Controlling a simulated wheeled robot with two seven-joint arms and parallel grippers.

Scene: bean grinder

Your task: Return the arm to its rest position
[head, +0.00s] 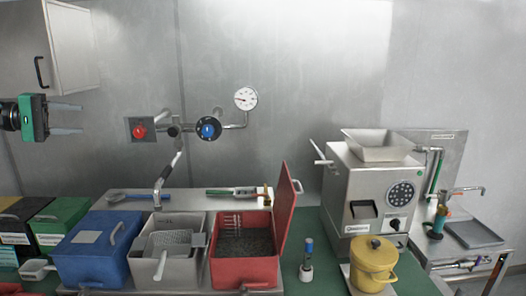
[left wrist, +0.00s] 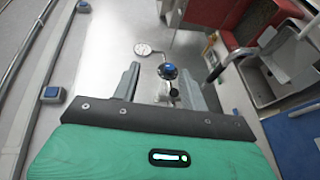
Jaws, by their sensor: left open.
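My left gripper (head: 66,118) is at the upper left of the head view, raised well above the bench, with its two fingers spread apart and nothing between them. In the left wrist view its green body and two grey fingers (left wrist: 160,85) fill the lower middle, and the gap between the fingers is empty. Beyond them show the wall gauge (left wrist: 143,48) and blue knob (left wrist: 167,71). My right gripper is not in view.
A grey wall cabinet (head: 65,45) hangs close above the left gripper. Below stand a blue lidded bin (head: 95,262), a white bin (head: 168,270) and an open red bin (head: 245,272). The grinder (head: 372,190) and yellow pot (head: 373,262) stand at right.

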